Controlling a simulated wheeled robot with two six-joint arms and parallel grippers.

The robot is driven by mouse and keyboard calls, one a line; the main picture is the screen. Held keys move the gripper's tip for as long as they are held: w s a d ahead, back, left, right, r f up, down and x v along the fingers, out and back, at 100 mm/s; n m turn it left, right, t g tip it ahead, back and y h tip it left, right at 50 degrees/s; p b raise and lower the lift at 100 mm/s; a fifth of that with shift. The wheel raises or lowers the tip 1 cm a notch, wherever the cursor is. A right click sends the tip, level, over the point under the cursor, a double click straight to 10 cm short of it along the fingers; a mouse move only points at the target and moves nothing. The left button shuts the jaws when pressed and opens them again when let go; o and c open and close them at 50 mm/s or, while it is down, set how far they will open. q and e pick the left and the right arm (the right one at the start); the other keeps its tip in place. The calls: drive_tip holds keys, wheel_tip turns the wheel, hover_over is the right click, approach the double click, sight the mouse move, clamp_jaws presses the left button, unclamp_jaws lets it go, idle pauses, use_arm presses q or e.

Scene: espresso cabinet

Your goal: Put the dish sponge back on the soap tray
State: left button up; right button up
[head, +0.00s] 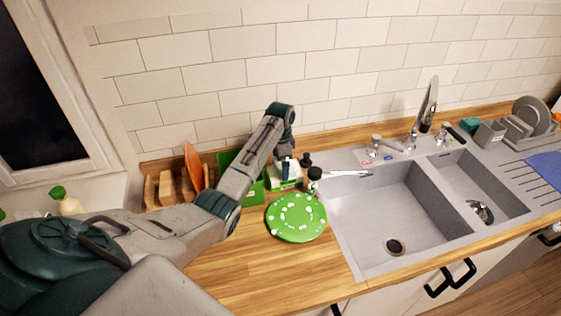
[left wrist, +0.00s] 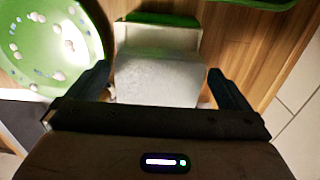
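My left gripper (head: 294,163) is over the counter near the tiled wall, behind the green plate. In the left wrist view its two fingers (left wrist: 159,70) are spread on either side of a pale block (left wrist: 160,78) with a green part at its far end. Narrow gaps show between the block and the fingers. The block also shows in the head view (head: 284,182), partly hidden by the gripper; I cannot tell for certain that it is the dish sponge. I cannot make out the soap tray clearly. My right gripper is not in view.
A green plate (head: 297,217) with white spots lies beside the sink (head: 390,215). A small dark-topped bottle (head: 314,181) stands close right of the gripper. Wooden racks (head: 163,188) and an orange board (head: 193,167) stand left. A teal item (head: 470,125) and dish rack (head: 520,133) are far right.

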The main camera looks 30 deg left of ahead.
sight(281, 164)
use_arm(q)
wheel_tip(281, 164, up, 7)
drive_tip(key=b, duration=0.4)
drive_tip(key=shift+r+p, duration=2.05)
drive_tip(key=shift+r, duration=0.65)
drive_tip(key=shift+f, duration=0.1)
